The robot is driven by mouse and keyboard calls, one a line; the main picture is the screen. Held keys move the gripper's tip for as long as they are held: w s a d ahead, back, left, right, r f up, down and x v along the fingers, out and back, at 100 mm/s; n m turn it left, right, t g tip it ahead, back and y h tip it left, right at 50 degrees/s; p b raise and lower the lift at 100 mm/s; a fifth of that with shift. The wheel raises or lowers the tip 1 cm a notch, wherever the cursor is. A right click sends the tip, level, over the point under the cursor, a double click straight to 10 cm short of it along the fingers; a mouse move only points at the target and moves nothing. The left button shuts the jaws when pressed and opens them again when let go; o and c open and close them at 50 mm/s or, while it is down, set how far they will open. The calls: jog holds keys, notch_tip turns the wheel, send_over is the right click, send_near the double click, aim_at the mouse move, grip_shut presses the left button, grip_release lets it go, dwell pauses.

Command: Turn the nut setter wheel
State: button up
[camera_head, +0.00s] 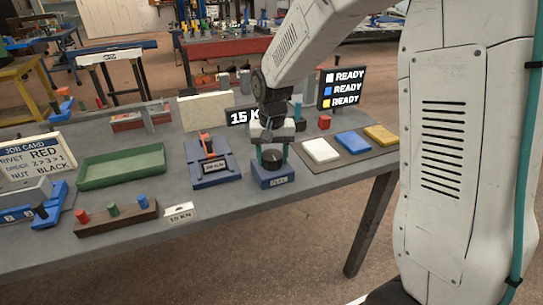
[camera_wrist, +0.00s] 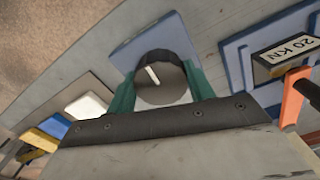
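The wheel I take for the nut setter wheel is a round black knob (camera_head: 272,158) on a small blue base (camera_head: 272,179) at the bench's front edge. In the wrist view the knob (camera_wrist: 160,78) shows a white pointer line slanting up to the left of upright. My gripper (camera_head: 272,152) points down over it, with teal fingers on either side of the knob. In the wrist view the fingers of my gripper (camera_wrist: 161,82) lie right along its two sides. I cannot tell if they press on it. A label on the base front is too small to read.
Left of the knob stands a blue fixture (camera_head: 213,171) with an orange lever (camera_head: 206,146) and a 20 KN plate. White (camera_head: 321,150), blue (camera_head: 353,143) and yellow (camera_head: 381,135) pads lie right. A dark display (camera_head: 341,88) reads READY three times.

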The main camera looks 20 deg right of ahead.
aim_at(272, 156)
jog(key=m, duration=0.4)
dwell(0.3)
jog(key=o, duration=1)
notch_tip(272, 156, up, 8)
jog(key=shift+f, duration=0.1)
